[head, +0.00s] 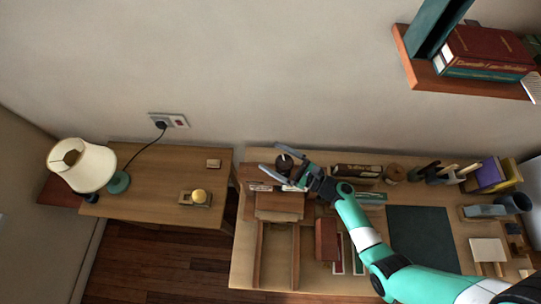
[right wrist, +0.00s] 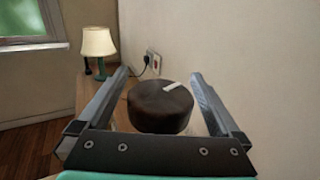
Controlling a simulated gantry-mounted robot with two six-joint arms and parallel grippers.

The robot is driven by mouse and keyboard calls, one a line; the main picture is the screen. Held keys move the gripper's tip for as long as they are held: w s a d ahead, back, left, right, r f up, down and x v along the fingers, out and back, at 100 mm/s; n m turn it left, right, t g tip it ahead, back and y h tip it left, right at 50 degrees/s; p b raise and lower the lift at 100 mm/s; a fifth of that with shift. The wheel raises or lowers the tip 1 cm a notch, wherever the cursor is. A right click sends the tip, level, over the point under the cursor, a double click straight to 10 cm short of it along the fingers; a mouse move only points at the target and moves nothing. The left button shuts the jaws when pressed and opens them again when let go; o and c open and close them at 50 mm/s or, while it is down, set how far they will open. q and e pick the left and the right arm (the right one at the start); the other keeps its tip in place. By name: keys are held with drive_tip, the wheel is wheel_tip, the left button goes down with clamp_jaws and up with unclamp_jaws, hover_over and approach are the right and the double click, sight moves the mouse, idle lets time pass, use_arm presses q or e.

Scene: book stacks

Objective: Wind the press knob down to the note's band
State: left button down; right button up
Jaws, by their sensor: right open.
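The press knob (head: 284,163) is a dark brown round knob at the back left of the workbench. In the right wrist view the knob (right wrist: 160,106) has a short white mark on top. My right gripper (head: 271,158) is open with one finger on each side of the knob. Gaps show between the knob and both fingers in the wrist view. The wooden press (head: 280,203) stands below the knob. Small white labels (head: 261,187) show on its front, too small to read. I cannot tell which is the note or its band. My left gripper is out of view.
A dark mat (head: 422,238) lies right of the press, with a red-brown block (head: 327,240) between them. Books and jars line the bench's back right. A wall shelf (head: 465,84) hangs above right. A side desk (head: 160,170) with a lamp (head: 84,166) stands left.

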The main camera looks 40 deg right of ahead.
drive_tip(key=shift+s, duration=0.1)
drive_tip(key=c, duration=1.3)
drive_tip(key=shift+c, duration=0.3)
drive_tip(key=shift+f+m+h, duration=0.1)
drive_tip(key=shift+m+h, duration=0.2)
drive_tip(key=shift+h, duration=0.1)
